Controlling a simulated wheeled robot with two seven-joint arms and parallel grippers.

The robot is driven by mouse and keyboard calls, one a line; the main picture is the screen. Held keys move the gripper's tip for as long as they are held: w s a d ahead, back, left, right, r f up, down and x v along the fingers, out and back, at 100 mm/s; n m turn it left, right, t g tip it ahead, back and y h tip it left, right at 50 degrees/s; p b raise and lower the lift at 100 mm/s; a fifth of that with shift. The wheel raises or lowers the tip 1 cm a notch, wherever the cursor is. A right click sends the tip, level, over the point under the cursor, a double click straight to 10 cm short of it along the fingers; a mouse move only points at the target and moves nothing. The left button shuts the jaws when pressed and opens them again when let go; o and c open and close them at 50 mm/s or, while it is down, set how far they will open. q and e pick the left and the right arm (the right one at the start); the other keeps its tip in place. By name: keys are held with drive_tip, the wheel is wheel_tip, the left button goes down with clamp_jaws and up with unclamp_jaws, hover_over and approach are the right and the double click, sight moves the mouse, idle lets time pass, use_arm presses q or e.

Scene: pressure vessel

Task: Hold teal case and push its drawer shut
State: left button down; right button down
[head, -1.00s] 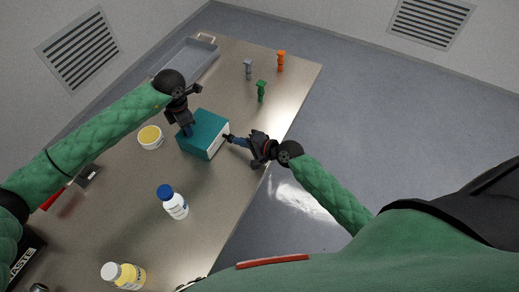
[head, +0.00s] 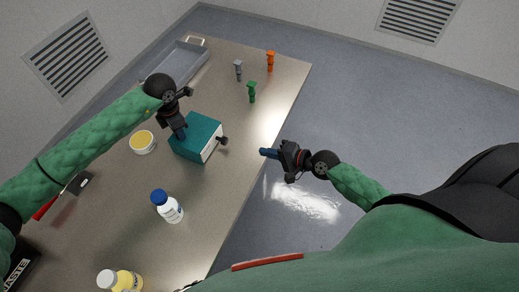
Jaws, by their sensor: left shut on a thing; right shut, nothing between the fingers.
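The teal case (head: 198,130) stands on the table, with a pale front (head: 211,149) facing right. A dark knob (head: 222,141) sticks out from that front. The drawer front looks close against the case; a small gap would be too fine to tell. My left gripper (head: 181,134) is shut on the case at its left edge; its fingertips are partly hidden. My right gripper (head: 265,153) is shut and empty, to the right of the knob and apart from it, beyond the table's right edge.
A yellow-topped tub (head: 143,142) stands left of the case. Green (head: 252,92), grey (head: 238,70) and orange (head: 270,61) pieces stand beyond the case, with a grey tray (head: 176,64) at far left.

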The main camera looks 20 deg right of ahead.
idle(0.3)
use_arm(q)
drive_tip(key=c, duration=1)
unclamp_jaws()
wheel_tip(320, 180, up, 12)
drive_tip(key=shift+f, duration=0.1)
